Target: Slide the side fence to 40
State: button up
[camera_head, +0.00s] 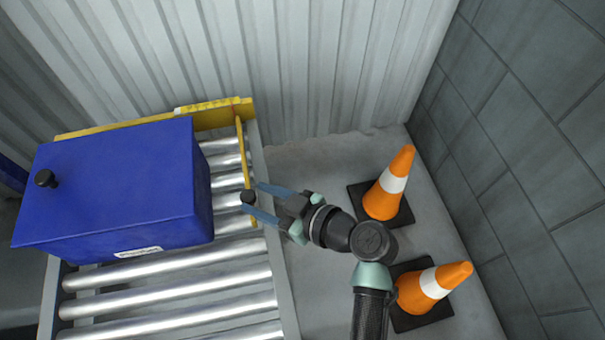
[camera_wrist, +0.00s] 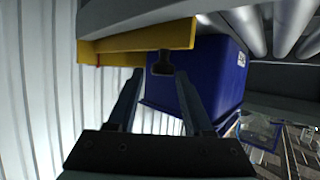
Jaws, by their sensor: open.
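The side fence (camera_head: 245,160) is a thin yellow plate standing along the right side of the rollers. A black knob (camera_head: 248,196) sticks up from its near end. My gripper (camera_head: 252,198) comes in from the right, open, with its blue fingers either side of the knob. In the wrist view the dark knob (camera_wrist: 162,62) shows at the gap between the open fingertips (camera_wrist: 160,73), below the yellow fence (camera_wrist: 150,38); I cannot tell whether they touch it. A yellow scale strip (camera_head: 205,105) lies on the back rail, its figures too small to read.
A blue box (camera_head: 120,185) with a black knob on top sits on the rollers (camera_head: 180,285), left of the fence. Two orange cones (camera_head: 388,185) (camera_head: 432,285) stand on the floor at the right, close to my arm. A ribbed wall (camera_head: 300,65) is behind.

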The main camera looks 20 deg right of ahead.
jog(key=v, duration=1.1)
jog(key=shift+s+d+p, duration=0.2)
jog(key=shift+p, duration=0.25)
jog(key=shift+r, duration=0.1)
jog(key=w+r+m+t+h, duration=0.2)
jog(key=w+r+t+h, duration=0.15)
jog(key=w+r, duration=1.15)
jog(key=w+a+r+m+t+h, duration=0.1)
jog(key=a+r+t, duration=0.1)
jog(key=r, duration=0.8)
jog(key=a+r+m+t+h, duration=0.1)
jog(key=a+r+t+h, duration=0.15)
jog(key=r, duration=0.65)
jog(key=s+a+r+m+t, duration=0.1)
jog(key=s+a+r+t, duration=0.25)
jog(key=r, duration=0.35)
jog(key=s+a+r+m+t, duration=0.1)
jog(key=s+a+r+t, duration=0.1)
jog(key=s+r, duration=0.35)
jog(key=s+a+r+m+t, duration=0.1)
jog(key=s+a+r+t, duration=0.15)
jog(key=r, duration=0.65)
notch_tip(320, 180, up, 19)
jog(key=p, duration=1.9)
jog(key=shift+w+d+p, duration=0.3)
jog(key=shift+w+p, duration=0.05)
jog(key=shift+w, duration=0.05)
